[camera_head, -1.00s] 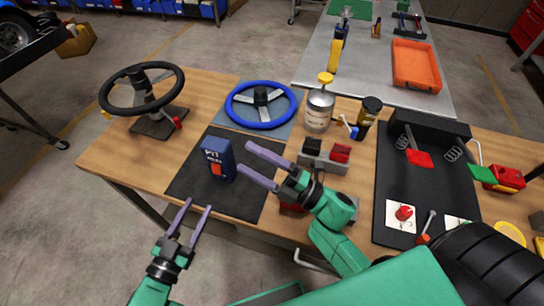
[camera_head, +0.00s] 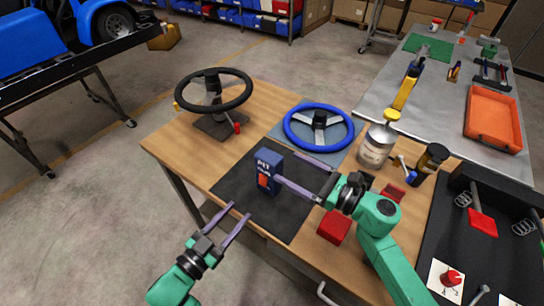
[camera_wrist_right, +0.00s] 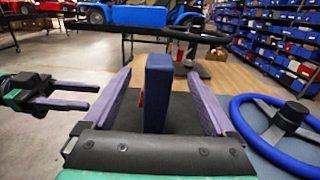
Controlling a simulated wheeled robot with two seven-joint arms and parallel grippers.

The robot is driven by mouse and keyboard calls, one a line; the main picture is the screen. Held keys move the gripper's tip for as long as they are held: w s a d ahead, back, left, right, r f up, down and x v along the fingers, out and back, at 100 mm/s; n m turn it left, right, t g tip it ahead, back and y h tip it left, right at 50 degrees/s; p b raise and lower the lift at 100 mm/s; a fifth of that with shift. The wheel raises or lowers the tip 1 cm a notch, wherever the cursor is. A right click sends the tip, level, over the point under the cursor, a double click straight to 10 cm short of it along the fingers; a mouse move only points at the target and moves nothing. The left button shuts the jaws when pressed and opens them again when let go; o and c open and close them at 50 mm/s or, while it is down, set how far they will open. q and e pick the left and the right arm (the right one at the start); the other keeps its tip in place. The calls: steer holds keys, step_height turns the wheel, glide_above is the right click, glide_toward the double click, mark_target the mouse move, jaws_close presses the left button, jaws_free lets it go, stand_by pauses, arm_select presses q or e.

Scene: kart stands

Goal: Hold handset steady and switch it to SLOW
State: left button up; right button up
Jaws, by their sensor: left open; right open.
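The handset (camera_head: 269,172) is a dark blue upright block with white lettering and an orange-red switch on its front. It stands on a dark mat (camera_head: 243,190) on the wooden bench. My right gripper (camera_head: 287,166) is open beside it, with one finger by its front. In the right wrist view the handset (camera_wrist_right: 157,95) stands between the two spread purple fingers, with gaps on both sides. The switch is only a red sliver there, and its setting cannot be read. My left gripper (camera_head: 239,210) is open and empty, in front of the mat and apart from the handset.
A black steering wheel (camera_head: 213,90) on a stand is behind left. A blue steering wheel (camera_head: 319,127) lies behind the handset. A can (camera_head: 377,147), a dark jar (camera_head: 430,160) and a black pedal tray (camera_head: 440,240) are to the right. The bench's front-left corner is clear.

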mark_target(258, 151)
steer(key=x, duration=0.7)
steer(key=shift+w+a, duration=0.25)
steer(key=shift+a, duration=0.05)
steer(key=shift+c, duration=0.3)
jaws_close()
arm_select(q)
steer(key=c, duration=0.4)
steer(key=shift+a+r+n, duration=0.15)
steer(key=shift+a+n, duration=0.25)
steer(key=shift+n, duration=0.2)
jaws_close()
steer(key=s+n, duration=0.1)
steer(key=n, duration=0.5)
steer(key=s+a+r+n+g, duration=0.1)
steer(key=n, duration=0.5)
steer(key=s+a+r+n+y, duration=0.1)
steer(key=s+n, duration=0.1)
steer(key=n, duration=0.4)
steer(key=shift+s+a+r, duration=0.1)
steer(key=shift+a+r, duration=0.05)
